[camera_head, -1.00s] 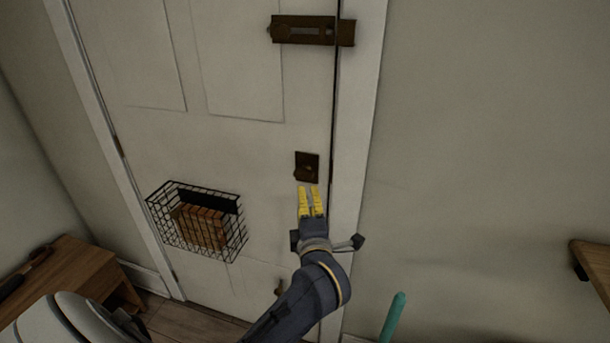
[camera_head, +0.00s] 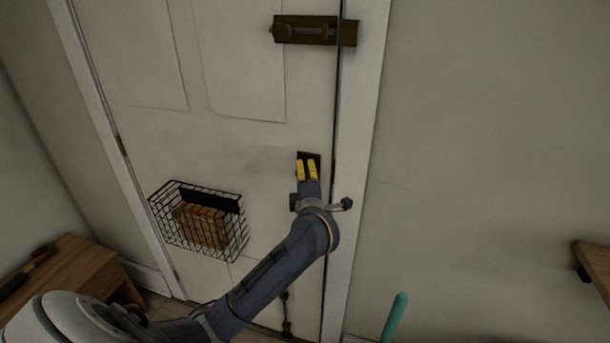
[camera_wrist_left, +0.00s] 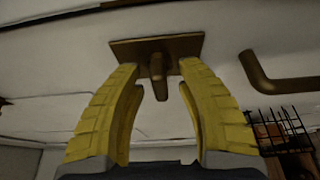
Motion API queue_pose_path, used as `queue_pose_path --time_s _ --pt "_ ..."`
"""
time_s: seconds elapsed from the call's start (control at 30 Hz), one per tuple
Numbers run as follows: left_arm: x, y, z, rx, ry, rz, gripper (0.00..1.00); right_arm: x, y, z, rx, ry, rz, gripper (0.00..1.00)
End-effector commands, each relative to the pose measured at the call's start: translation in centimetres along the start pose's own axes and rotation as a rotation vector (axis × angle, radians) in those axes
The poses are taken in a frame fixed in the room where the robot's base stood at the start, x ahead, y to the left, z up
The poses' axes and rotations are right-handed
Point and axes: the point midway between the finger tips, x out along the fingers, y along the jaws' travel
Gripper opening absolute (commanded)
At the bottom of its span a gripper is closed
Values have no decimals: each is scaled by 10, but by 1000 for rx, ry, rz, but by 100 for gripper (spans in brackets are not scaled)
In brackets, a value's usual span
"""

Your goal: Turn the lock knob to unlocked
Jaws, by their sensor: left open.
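The lock is a small brown plate (camera_head: 310,156) on the white door, near its right edge. In the left wrist view the plate (camera_wrist_left: 190,46) has a short brown knob (camera_wrist_left: 158,75) standing out from it. My left gripper (camera_head: 307,163) is in front of the plate and hides most of it in the head view. In the left wrist view its yellow fingers (camera_wrist_left: 160,80) are apart, one on each side of the knob, with gaps visible between them and it. My right gripper is not in view.
A brown slide bolt (camera_head: 313,30) is higher on the door. A black wire basket (camera_head: 200,220) hangs on the door at left. A brown handle (camera_wrist_left: 280,80) shows beside the plate in the wrist view. A wooden table (camera_head: 65,275) stands at lower left.

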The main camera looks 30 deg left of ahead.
Motion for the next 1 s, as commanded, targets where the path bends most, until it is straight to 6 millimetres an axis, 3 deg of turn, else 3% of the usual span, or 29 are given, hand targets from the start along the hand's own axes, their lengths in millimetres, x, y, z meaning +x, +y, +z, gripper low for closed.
queue_pose_path --time_s 0.27,0.6,1.0 --pt "1 0 0 0 0 0 39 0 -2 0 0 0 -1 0" --pt "0 0 0 1 0 0 0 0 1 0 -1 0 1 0" --pt "0 0 0 -28 0 -11 0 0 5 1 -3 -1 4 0"
